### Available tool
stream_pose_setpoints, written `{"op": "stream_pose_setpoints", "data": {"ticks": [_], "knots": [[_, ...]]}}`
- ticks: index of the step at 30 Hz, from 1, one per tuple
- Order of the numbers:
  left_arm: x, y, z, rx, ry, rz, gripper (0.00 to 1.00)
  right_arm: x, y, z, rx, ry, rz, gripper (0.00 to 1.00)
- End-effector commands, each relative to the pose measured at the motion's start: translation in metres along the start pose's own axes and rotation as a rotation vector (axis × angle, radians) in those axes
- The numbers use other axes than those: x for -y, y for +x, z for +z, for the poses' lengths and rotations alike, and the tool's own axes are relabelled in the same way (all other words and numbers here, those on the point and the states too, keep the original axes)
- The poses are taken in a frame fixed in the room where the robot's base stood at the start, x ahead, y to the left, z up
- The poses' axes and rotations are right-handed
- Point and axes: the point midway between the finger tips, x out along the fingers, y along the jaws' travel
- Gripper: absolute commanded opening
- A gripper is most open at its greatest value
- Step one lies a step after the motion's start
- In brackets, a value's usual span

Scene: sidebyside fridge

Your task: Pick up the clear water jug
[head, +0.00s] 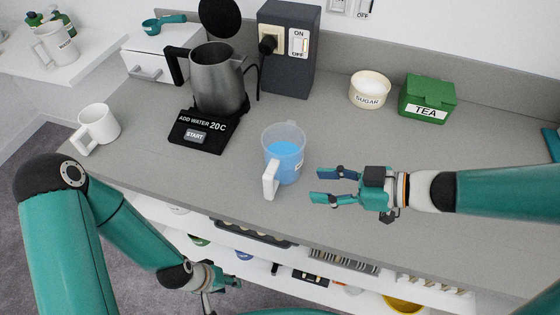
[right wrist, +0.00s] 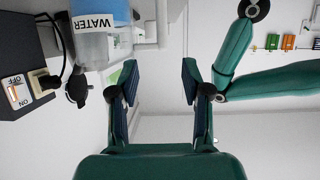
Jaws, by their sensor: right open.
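The clear water jug (head: 284,150) stands on the grey counter, partly filled with blue water, its white handle toward the front edge. In the right wrist view the jug (right wrist: 92,45) shows at the upper left with its WATER label. My right gripper (head: 319,186) is open and empty, just right of the jug, with its fingers pointing at it and a gap between. It also shows open in the right wrist view (right wrist: 160,75). My left gripper (head: 222,288) is low in front of the counter edge, away from the jug; its finger opening is unclear.
A kettle (head: 217,80) with its lid up stands on a black base (head: 200,140) left of the jug. A white mug (head: 99,124) is further left. A sugar pot (head: 370,90) and green tea box (head: 427,95) stand behind. Shelves lie below the counter.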

Motion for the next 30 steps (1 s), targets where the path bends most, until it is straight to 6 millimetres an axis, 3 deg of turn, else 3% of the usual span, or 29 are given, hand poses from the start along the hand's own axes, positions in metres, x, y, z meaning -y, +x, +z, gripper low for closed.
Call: {"op": "stream_pose_setpoints", "data": {"ticks": [9,20,30], "knots": [[0.004,0.011,-0.001,-0.001,0.000,0.000,0.40,-0.001,0.062,0.005,0.002,0.009,0.014,0.48],[0.005,0.014,-0.001,-0.001,0.001,0.000,0.40,-0.002,0.089,0.006,0.002,0.012,0.020,0.48],[0.005,0.016,-0.001,-0.001,0.000,0.000,0.40,0.001,0.131,0.008,0.002,0.010,0.021,0.48]]}}
